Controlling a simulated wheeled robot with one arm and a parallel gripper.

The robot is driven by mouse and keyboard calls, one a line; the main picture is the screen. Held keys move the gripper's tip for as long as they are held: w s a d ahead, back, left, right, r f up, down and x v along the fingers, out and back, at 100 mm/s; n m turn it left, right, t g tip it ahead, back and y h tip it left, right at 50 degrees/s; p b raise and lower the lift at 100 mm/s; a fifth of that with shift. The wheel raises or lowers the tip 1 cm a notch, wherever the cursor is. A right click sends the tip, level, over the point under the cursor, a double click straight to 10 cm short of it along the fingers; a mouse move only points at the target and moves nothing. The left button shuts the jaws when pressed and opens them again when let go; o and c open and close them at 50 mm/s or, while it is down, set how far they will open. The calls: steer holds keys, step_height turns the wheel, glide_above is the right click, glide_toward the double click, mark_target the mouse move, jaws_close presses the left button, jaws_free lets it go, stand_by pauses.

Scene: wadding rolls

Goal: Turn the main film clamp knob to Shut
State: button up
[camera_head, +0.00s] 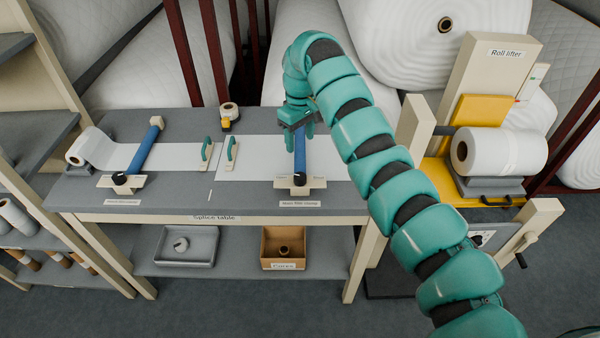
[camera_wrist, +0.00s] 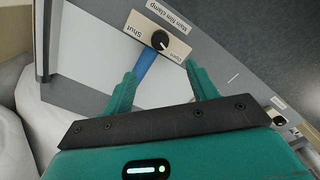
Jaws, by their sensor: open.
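The main film clamp knob (camera_wrist: 160,40) is a round black knob on a beige plate (camera_wrist: 141,26) marked Shut at one end and Open at the other. Its small white mark appears to face the Open side. In the head view the knob (camera_head: 300,179) sits at the front end of the clamp's blue bar (camera_head: 300,150), on the right of the splice table. My gripper (camera_head: 302,133) hangs over the bar's far part, behind the knob. In the wrist view my gripper (camera_wrist: 160,72) is open and empty, its fingers either side of the blue bar, apart from the knob.
A second clamp with a blue bar (camera_head: 145,148) and black knob stands on the table's left. The roll lifter (camera_head: 500,95) stands right. The table front is clear.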

mark_target(300, 175)
step_height(300, 175, down, 14)
steer(key=p, duration=0.5)
steer(key=shift+f, duration=0.25)
steer(key=c, duration=1)
